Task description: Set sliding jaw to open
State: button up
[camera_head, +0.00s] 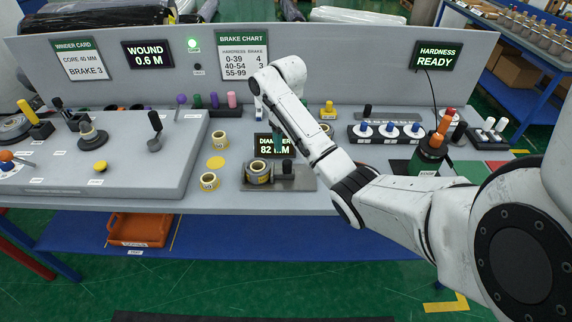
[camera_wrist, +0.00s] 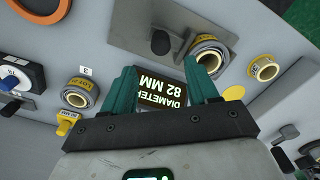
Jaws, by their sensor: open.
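The diameter gauge (camera_head: 306,183) is a grey plate near the bench's front edge; it also shows in the wrist view (camera_wrist: 129,22). A wrapped roll (camera_head: 258,172) with a pale core sits on its left part. The sliding jaw (camera_head: 288,169) with its dark upright handle is just right of the roll; I cannot tell whether they touch. In the wrist view the dark handle (camera_wrist: 160,43) stands beyond my fingers, beside the roll (camera_wrist: 208,56). My gripper (camera_wrist: 163,78) is open and empty, teal fingers apart, above the "DIAMETER 82 MM" display (camera_wrist: 160,92), behind the gauge.
Loose rolls (camera_head: 208,181) and (camera_head: 220,139) lie left of the gauge by a yellow disc (camera_head: 216,162). A raised panel (camera_head: 110,170) with levers and knobs fills the left. A dial row (camera_head: 388,131) and a dark green holder (camera_head: 430,158) stand right.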

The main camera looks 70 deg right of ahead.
aim_at(287, 161)
notch_tip(287, 161, down, 10)
jog(key=shift+b, duration=0.9)
grip_shut()
